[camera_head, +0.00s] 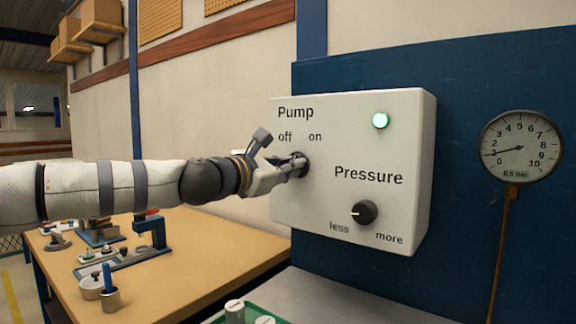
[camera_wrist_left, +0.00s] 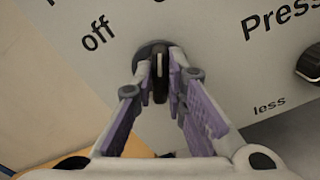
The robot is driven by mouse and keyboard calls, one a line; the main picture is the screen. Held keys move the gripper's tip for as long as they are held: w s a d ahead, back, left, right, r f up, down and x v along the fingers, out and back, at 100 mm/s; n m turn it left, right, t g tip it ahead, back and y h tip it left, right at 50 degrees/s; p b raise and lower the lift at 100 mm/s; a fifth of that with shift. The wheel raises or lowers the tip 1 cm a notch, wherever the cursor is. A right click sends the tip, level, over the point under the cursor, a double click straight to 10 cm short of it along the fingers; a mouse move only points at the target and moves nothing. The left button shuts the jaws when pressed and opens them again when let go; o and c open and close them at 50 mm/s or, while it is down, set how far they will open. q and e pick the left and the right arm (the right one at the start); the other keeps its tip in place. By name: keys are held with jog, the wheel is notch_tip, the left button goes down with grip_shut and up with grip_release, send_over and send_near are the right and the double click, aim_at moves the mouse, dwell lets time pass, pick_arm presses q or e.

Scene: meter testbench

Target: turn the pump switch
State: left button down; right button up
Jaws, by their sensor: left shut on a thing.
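The pump switch (camera_wrist_left: 159,72) is a dark round knob under the "off" and "on" labels of the white control box (camera_head: 290,205). In the head view it is mostly hidden behind my left gripper (camera_head: 299,166). In the left wrist view my left gripper (camera_wrist_left: 161,66) has its fingertips on both sides of the knob's raised grip and is shut on it. The grip looks roughly upright in that view. My right gripper is not in view.
A pressure knob (camera_head: 364,212) sits lower right on the box. A round gauge (camera_head: 520,147) on the blue panel reads about 1, with "0.5 bar" printed on it. A wooden workbench (camera_head: 195,250) with tools stands below my left arm.

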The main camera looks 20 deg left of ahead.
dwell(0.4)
pick_arm(q)
jog(key=c, duration=1.6)
grip_release()
jog(key=v, duration=1.2)
